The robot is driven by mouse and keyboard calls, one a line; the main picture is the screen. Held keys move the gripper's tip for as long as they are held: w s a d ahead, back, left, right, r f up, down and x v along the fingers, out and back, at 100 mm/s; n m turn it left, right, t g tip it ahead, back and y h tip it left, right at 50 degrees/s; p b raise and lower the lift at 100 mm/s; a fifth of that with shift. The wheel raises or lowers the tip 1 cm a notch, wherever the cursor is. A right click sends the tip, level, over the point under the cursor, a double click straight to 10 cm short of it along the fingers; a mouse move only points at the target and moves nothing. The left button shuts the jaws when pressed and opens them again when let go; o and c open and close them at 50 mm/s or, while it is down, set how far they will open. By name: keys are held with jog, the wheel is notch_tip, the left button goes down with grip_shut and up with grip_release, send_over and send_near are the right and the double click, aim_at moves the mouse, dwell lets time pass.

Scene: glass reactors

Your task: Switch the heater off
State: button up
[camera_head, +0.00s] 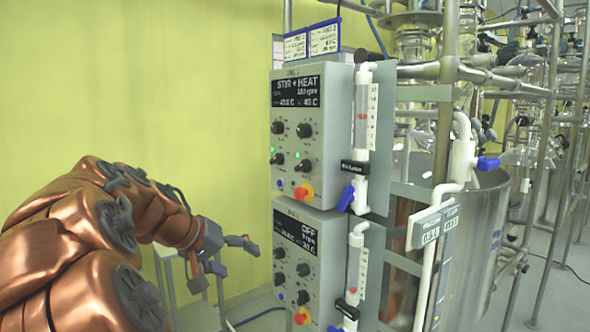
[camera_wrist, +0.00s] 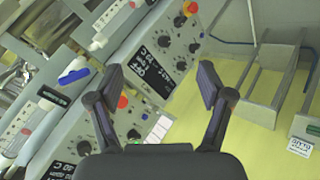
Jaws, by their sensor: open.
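The upper control unit (camera_head: 312,110) has a dark display (camera_head: 298,92) reading STIR + HEAT, with two small green lights lit beside black knobs (camera_head: 304,130). Below them are a blue button and a red emergency knob (camera_head: 303,192). The lower control unit (camera_head: 300,255) has a display (camera_head: 296,231) reading OFF. My gripper (camera_head: 231,255) is open and empty, left of the lower unit and apart from it. In the wrist view my gripper (camera_wrist: 161,78) faces the panels; the lower unit's display (camera_wrist: 153,70) shows between its fingers, and the upper unit is at lower left, partly hidden.
Vertical flow tubes (camera_head: 362,130) with blue valve handles stand right of the panels. Pipes and a large steel vessel (camera_head: 487,250) are further right. A metal frame (camera_wrist: 270,85) stands near the yellow wall (camera_head: 140,80). Free room lies between my arm and the panels.

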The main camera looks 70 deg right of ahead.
jog(key=w+d+r+m+g+h, duration=0.1)
jog(key=d+r+m+g+h, duration=0.1)
jog(key=d+r, duration=0.4)
jog(key=d+r+m+g+h, duration=0.2)
jog(key=d+r, duration=0.2)
jog(key=d, duration=0.4)
jog(key=m+g+h, duration=0.2)
jog(key=h, duration=0.1)
send_near(298, 167)
jog(key=x, duration=0.2)
jog(key=shift+p+x, duration=1)
jog(key=shift+x, duration=2.95)
jog(key=shift+s+a, duration=0.1)
jog(key=shift+c, duration=0.3)
jog(key=c, duration=1.1)
